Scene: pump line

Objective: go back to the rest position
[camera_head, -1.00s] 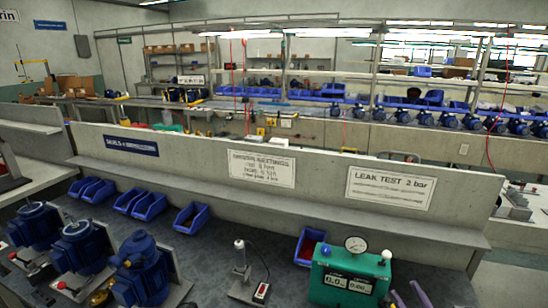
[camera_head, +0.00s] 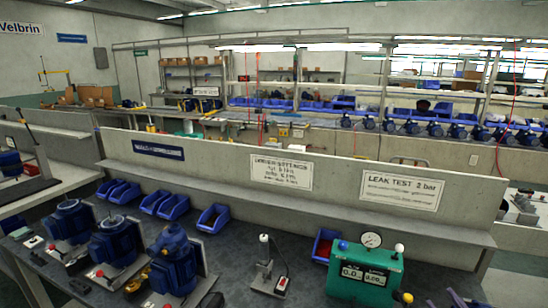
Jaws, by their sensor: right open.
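My right gripper (camera_head: 467,299) shows only as dark fingertips at the bottom edge, right of the green leak tester (camera_head: 345,282). The fingertips are apart with nothing visible between them; the rest of the gripper is cut off by the frame. My left gripper is not in view. Several blue pumps (camera_head: 172,262) stand at the left of the dark bench (camera_head: 222,268).
A small stand with a white knob (camera_head: 264,260) is mid-bench. Several blue bins (camera_head: 213,218) line the back; one with red contents (camera_head: 325,245) is behind the tester. A low grey wall with signs (camera_head: 401,189) closes the bench's back. Bench between pumps and stand is clear.

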